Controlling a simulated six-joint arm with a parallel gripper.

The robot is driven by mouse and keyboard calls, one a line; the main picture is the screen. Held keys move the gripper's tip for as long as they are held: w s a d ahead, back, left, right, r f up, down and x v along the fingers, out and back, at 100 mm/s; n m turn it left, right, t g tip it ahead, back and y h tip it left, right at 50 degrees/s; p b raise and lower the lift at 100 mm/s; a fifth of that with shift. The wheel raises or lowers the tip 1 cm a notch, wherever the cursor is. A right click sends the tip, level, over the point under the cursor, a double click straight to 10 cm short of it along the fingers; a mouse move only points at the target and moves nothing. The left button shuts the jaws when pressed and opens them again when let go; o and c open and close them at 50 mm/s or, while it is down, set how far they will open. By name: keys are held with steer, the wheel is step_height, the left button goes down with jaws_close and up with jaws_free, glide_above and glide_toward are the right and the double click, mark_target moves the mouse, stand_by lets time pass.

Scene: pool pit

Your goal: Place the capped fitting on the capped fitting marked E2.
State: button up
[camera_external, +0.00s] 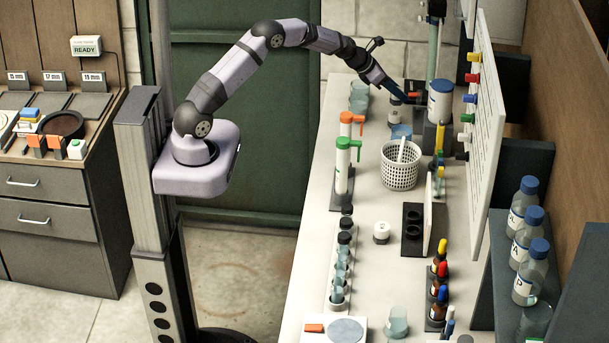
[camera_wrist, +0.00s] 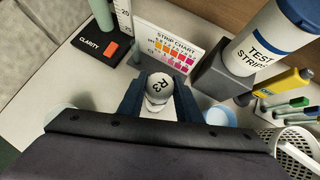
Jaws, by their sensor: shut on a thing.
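My gripper (camera_external: 396,90) is at the far end of the bench, pointing down. In the wrist view its two dark fingers (camera_wrist: 157,102) are shut on a white capped fitting (camera_wrist: 158,86), whose round cap reads R3. The fitting sits between the fingers, and its lower body is partly hidden. In the external view the held fitting is small and partly covered by the fingers. Another small white capped fitting (camera_external: 381,231) stands upright on the bench, well nearer the camera, left of a black two-hole block. Its mark is too small to read. It does not show in the wrist view.
A test strip bottle (camera_external: 440,100) and a blue cup (camera_external: 401,132) stand near my gripper. A white basket (camera_external: 400,166) and orange- and green-topped dispensers (camera_external: 343,165) stand between my gripper and the free fitting. Clear bench surrounds that fitting's front.

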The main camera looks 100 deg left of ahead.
mark_target(396, 99)
steer(key=shift+f, duration=1.75)
steer(key=shift+f+b, duration=0.2)
steer(key=shift+b, duration=0.15)
steer(key=o, duration=1.2)
steer(key=shift+c, duration=0.2)
steer(key=shift+r, duration=0.25)
steer(key=b+v, duration=0.2)
steer(key=v, duration=1)
